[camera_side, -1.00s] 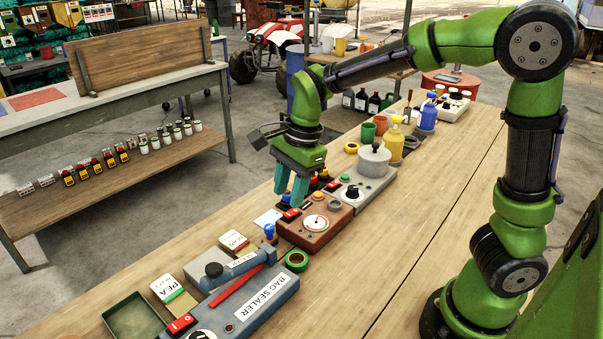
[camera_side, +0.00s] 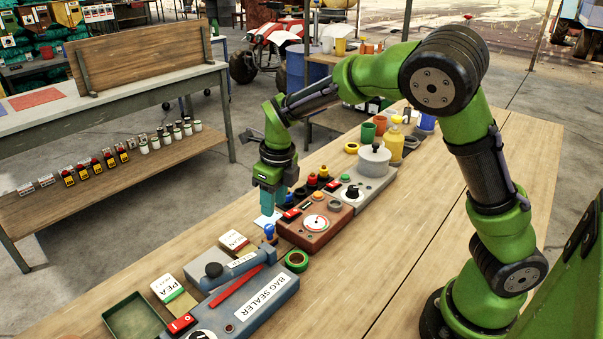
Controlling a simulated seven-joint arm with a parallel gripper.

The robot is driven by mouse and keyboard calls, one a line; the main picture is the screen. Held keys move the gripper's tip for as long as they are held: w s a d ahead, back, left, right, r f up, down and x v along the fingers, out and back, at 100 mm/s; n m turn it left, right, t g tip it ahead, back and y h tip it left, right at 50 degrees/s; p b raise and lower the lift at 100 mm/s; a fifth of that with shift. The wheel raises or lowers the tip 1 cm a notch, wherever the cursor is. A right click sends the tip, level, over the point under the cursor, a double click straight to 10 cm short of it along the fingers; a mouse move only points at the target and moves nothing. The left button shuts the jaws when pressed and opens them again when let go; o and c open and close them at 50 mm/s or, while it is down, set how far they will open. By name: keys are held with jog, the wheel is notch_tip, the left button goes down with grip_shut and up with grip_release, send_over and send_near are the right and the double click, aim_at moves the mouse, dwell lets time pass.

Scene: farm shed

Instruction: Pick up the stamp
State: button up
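The stamp (camera_side: 269,233), with a blue knob handle and a brown base, stands upright on the table between the brown box with a dial and the bag sealer. My gripper (camera_side: 268,212) points down above and slightly behind it in the side view, with no visible contact. Its teal fingers are seen nearly edge-on and overlap, so the gap between them is hidden. No object shows in the fingers.
The brown dial box (camera_side: 316,225) stands close right of the stamp. A green tape roll (camera_side: 296,260) and the bag sealer (camera_side: 245,300) are in front. Seed packets (camera_side: 234,241) lie to the left. A white card (camera_side: 266,219) lies behind the stamp. The right table half is clear.

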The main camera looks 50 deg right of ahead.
aim_at(269, 227)
jog(key=f, duration=0.4)
jog(key=shift+w, duration=0.25)
jog(key=f, duration=0.2)
jog(key=w+f, duration=0.1)
jog(key=f, duration=0.2)
jog(key=shift+w+a, duration=0.15)
jog(key=shift+a, duration=0.05)
grip_shut()
